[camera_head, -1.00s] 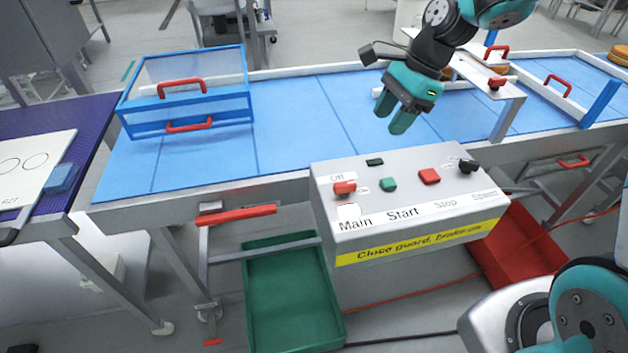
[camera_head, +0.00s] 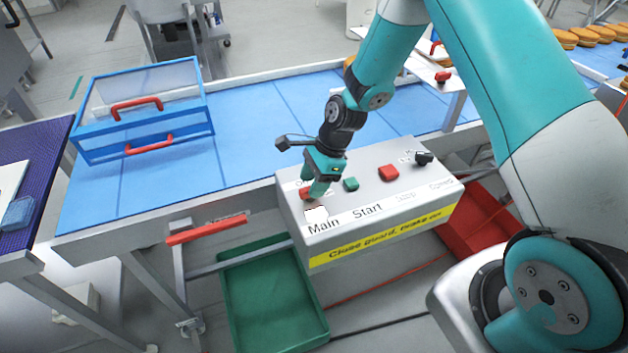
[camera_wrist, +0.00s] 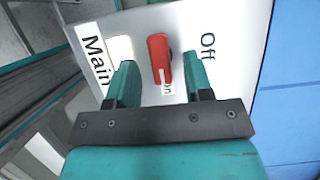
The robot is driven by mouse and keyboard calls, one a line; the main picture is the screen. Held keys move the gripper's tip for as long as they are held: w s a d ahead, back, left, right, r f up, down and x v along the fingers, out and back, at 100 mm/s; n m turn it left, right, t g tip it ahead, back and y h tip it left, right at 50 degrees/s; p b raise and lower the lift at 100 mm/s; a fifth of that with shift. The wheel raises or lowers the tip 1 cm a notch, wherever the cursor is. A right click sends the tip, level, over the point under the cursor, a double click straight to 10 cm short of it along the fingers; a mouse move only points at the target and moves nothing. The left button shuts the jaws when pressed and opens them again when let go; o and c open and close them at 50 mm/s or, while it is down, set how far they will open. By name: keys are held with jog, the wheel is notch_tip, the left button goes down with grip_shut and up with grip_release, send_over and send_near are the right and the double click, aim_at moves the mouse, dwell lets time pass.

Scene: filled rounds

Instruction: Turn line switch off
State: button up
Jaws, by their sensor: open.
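The line switch is a red knob (camera_wrist: 159,58) labelled Main, on the sloped top of a grey control box (camera_head: 385,160). In the wrist view its pale mark points toward the "On" label, and "Off" is printed to the right. My gripper (camera_wrist: 162,80) is open, with one teal finger on each side of the knob and visible gaps between. In the head view my gripper (camera_head: 318,188) is over the left end of the box and partly hides the red knob (camera_head: 305,193).
A green button (camera_head: 350,184), a red button (camera_head: 388,173) and a black knob (camera_head: 424,158) sit to the right on the box. A blue-framed clear guard (camera_head: 145,108) stands on the blue conveyor behind. A green bin (camera_head: 270,300) and red bin (camera_head: 480,215) are below.

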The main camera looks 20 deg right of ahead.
jog(key=shift+x, duration=0.8)
